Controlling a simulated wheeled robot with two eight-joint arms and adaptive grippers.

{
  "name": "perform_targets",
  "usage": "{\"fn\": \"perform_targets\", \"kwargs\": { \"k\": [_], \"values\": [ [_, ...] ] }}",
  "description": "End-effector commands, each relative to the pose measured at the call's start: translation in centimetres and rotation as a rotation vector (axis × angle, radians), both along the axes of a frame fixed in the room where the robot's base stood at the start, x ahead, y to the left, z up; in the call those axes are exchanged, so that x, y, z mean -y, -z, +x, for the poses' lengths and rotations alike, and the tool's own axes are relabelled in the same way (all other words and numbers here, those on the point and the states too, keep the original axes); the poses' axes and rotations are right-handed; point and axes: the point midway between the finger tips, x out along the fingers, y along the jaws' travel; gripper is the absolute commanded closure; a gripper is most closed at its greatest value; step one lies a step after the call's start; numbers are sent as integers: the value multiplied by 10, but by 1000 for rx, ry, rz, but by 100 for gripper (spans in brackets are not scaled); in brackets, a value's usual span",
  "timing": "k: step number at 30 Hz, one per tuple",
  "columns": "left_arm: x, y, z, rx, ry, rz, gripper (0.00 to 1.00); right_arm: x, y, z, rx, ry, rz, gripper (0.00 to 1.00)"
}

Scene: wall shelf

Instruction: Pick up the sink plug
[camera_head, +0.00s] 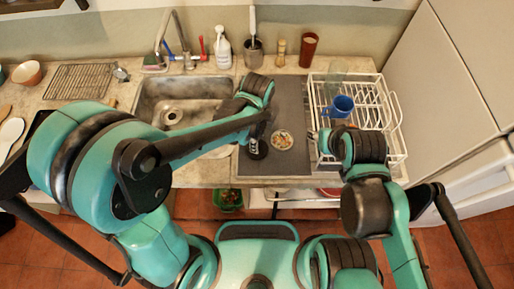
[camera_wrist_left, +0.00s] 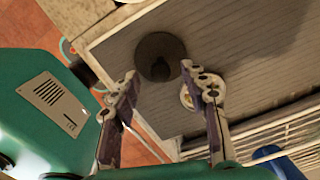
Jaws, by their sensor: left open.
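The sink plug (camera_wrist_left: 155,47) is a dark round disc with a small knob on its top. It lies on the grey ribbed mat (camera_wrist_left: 120,58) in the left wrist view. My left gripper (camera_wrist_left: 168,84) is open and empty, with its two fingers apart on the near side of the plug and the plug showing beyond the gap. In the head view the left arm reaches over the mat beside the sink, and the plug is hard to tell from the dark gripper there.
The white dish rack (camera_head: 393,143) with a blue mug (camera_head: 341,106) is to the right. The sink (camera_head: 180,91) is left. The counter's front edge is close.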

Motion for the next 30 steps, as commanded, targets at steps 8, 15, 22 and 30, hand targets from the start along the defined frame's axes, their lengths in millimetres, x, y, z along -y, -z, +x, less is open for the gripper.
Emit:
{"fn": "perform_targets", "kwargs": {
  "k": [8, 15, 22, 30],
  "values": [
    [0, 37, 1, 1, -2, 0, 55, 0, 15, 0, 0, 0, 0, 60],
    [0, 37, 1, 1, -2, 0, 55, 0, 14, 0, 0, 0, 0, 60],
    [0, 37, 1, 1, -2, 0, 100, 0, 14, 0, 0, 0, 0, 60],
    [0, 36, 1, 1, -2, 0, 100, 0, 14, 0, 0, 0, 0, 60]
  ]
}}
